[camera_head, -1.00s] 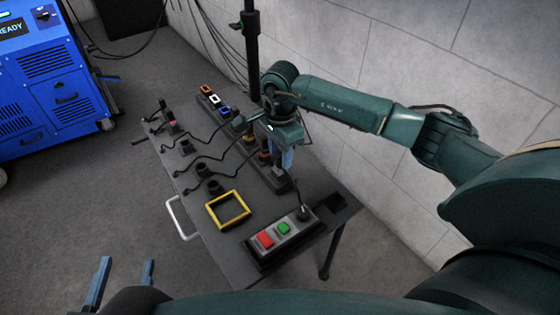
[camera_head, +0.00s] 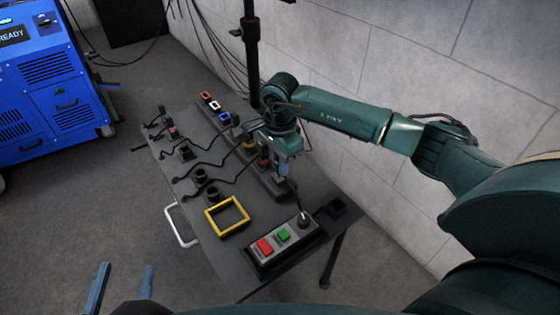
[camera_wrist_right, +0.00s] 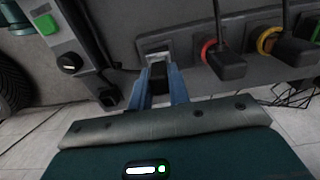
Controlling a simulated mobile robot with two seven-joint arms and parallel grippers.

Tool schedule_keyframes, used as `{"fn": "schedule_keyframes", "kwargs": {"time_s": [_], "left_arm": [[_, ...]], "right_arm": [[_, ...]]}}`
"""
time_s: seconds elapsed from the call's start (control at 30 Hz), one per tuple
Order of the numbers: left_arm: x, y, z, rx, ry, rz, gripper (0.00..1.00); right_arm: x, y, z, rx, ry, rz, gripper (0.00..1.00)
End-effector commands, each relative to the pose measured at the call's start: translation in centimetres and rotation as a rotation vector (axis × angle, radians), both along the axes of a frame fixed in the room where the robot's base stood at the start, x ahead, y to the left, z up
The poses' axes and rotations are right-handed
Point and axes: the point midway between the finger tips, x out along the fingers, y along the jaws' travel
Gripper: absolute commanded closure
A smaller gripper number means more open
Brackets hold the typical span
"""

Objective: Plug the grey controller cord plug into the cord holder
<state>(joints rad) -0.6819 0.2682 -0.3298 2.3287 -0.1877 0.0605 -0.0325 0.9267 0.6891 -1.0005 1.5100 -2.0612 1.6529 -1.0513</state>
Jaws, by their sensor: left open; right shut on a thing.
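My right gripper (camera_wrist_right: 162,88) is shut on a dark plug (camera_wrist_right: 158,84), taken to be the grey controller cord plug. In the right wrist view the plug lies against or just in front of a grey-framed socket (camera_wrist_right: 153,44) on the dark cord holder; I cannot tell whether it is inside. In the head view my right gripper (camera_head: 283,169) is over the near end of the cord holder (camera_head: 274,188) and hides the plug. The controller (camera_head: 284,245) with red and green buttons lies at the table's near end. My left gripper (camera_head: 121,288) is open and empty, low at the left.
Other corded plugs sit by red (camera_wrist_right: 208,48) and yellow (camera_wrist_right: 268,40) rings on the holder. A yellow square frame (camera_head: 227,233) and several black sockets with cords are on the table. A black pole (camera_head: 251,60) stands behind; a blue cabinet (camera_head: 50,90) is at left.

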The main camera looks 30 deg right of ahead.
Motion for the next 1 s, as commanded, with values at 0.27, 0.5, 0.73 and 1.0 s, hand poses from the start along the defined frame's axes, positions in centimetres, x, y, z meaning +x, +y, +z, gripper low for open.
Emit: {"fn": "schedule_keyframes", "kwargs": {"time_s": [0.27, 0.5, 0.73, 1.0], "left_arm": [[0.0, 0.1, 0.1, 0.0, -0.001, 0.001, 0.52], [0.0, 0.0, 0.7, 0.0, 0.0, 0.001, 0.52], [0.0, 0.0, 1.4, 0.0, 0.0, 0.001, 0.52], [0.0, 0.0, 2.1, 0.0, 0.0, 0.001, 0.52]], "right_arm": [[0.0, 0.0, 0.1, 0.0, 0.0, 0.0, 1.0], [0.0, 0.0, 1.0, 0.0, -0.001, 0.0, 1.0], [0.0, 0.0, 1.9, 0.0, -0.001, 0.0, 1.0], [0.0, 0.0, 3.0, 0.0, -0.001, 0.0, 1.0]]}}
